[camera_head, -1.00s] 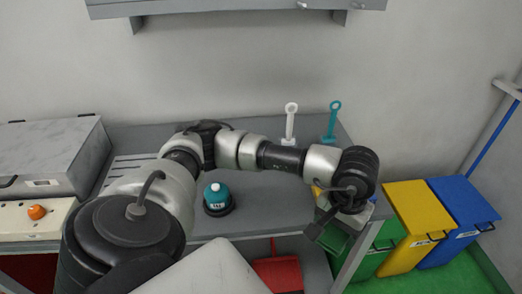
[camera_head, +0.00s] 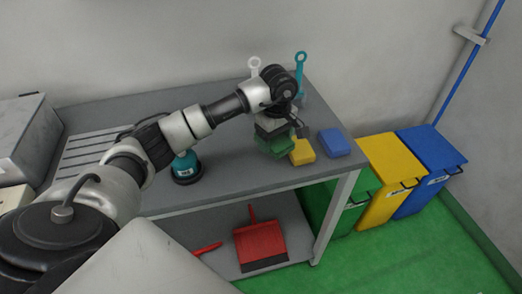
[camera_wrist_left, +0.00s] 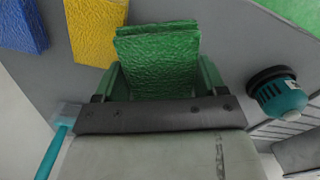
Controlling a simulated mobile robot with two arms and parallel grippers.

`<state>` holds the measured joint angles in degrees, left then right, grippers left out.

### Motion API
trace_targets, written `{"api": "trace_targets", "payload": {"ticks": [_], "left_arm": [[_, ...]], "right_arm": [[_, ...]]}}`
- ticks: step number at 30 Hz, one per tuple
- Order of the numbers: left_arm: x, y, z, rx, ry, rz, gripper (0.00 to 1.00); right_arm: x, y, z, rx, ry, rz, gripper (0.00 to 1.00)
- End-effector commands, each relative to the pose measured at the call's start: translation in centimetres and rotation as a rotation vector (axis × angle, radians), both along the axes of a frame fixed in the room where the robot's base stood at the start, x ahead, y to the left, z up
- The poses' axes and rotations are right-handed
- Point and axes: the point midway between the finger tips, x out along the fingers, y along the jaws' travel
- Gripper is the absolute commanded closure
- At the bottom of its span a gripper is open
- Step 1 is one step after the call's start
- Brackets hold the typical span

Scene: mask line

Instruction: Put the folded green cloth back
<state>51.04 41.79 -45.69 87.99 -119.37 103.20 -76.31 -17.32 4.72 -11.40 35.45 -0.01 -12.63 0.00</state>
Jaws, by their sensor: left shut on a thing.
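My left gripper (camera_head: 276,134) is shut on the folded green cloth (camera_head: 272,147), pointing down at the right part of the grey table. In the left wrist view the green cloth (camera_wrist_left: 158,60) is a thick, textured folded block between the two fingers of the gripper (camera_wrist_left: 160,80). In the head view the cloth is partly hidden by the gripper and appears just left of a folded yellow cloth (camera_head: 302,152). I cannot tell whether it touches the table top. My right gripper is not in view.
A folded blue cloth (camera_head: 334,142) lies right of the yellow one. A teal-topped round item (camera_head: 186,167) stands left on the table (camera_head: 235,172). White (camera_head: 254,66) and teal (camera_head: 300,72) handled tools stand behind. Coloured bins (camera_head: 388,165) stand right; a red dustpan (camera_head: 261,243) lies below.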

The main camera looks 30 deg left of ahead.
Motion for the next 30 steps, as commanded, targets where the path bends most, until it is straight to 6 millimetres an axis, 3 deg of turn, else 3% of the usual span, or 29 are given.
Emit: {"api": "trace_targets", "payload": {"ticks": [3, 7, 11, 19, 30], "left_arm": [[-1.1, 2.0, -1.2, 0.001, 0.004, 0.002, 0.51], [-1.7, 3.1, -2.0, 0.0, 0.0, -0.001, 0.51], [-1.8, 3.3, -2.6, -0.001, -0.001, -0.002, 0.51], [-1.8, 3.2, -6.0, -0.002, 0.002, -0.001, 0.51], [-1.8, 3.3, -6.7, 0.0, -0.002, -0.002, 0.51]], "right_arm": [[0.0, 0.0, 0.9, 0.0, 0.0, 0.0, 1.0], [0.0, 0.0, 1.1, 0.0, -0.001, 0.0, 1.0], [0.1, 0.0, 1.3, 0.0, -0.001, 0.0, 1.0], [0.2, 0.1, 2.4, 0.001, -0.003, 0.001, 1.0], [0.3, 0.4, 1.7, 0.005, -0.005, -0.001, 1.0]]}}
